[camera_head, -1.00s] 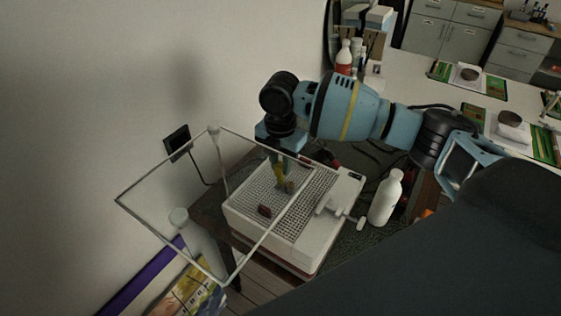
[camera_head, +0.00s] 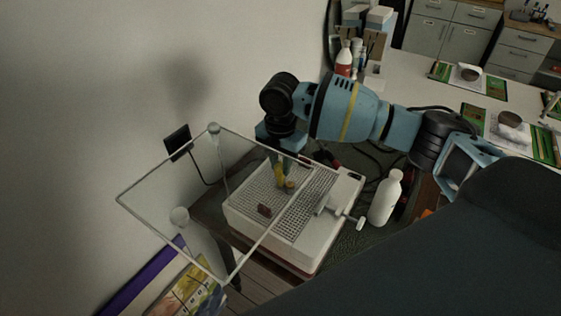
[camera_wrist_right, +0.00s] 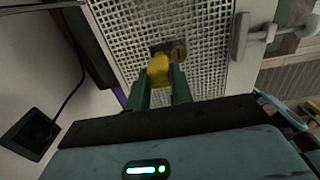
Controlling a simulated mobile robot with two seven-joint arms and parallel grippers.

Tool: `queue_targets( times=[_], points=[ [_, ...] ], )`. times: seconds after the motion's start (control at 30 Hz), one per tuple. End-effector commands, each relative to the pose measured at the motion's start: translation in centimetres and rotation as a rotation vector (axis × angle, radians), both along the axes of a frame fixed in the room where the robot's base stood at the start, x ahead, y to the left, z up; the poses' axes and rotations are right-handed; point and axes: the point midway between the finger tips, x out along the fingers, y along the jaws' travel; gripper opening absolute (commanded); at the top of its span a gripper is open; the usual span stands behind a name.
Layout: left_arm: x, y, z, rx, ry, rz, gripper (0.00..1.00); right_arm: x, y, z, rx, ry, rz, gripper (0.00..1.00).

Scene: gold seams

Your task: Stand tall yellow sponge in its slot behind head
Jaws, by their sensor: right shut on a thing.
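My right gripper (camera_head: 281,170) is shut on the tall yellow sponge (camera_head: 278,180), low over the perforated top of the white machine (camera_head: 242,214). In the right wrist view the yellow sponge (camera_wrist_right: 159,70) sits between the green fingers (camera_wrist_right: 160,88). Its far end is at a dark opening (camera_wrist_right: 163,47) in the grid, beside a round brownish-gold head (camera_wrist_right: 179,51). I cannot tell how deep the sponge sits in the opening. The head also shows in the head view (camera_head: 290,184), just right of the sponge. My left gripper is not in view.
A clear framed panel (camera_head: 170,169) slants over the machine's left part. A dark red piece (camera_head: 264,210) lies on the grid. A white bottle (camera_head: 385,198) stands right of the machine, near its white side lever (camera_head: 345,213). A black wall box (camera_head: 177,140) has a cable.

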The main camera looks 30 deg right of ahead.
Motion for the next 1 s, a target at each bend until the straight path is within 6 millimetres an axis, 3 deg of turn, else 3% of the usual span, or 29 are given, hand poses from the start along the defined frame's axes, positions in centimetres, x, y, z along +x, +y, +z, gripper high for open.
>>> queue_targets(
  times=[1.0],
  points=[
    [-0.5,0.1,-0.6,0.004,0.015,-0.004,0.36,0.0,0.0,-1.4,0.000,0.000,0.000,0.01]
  ],
)
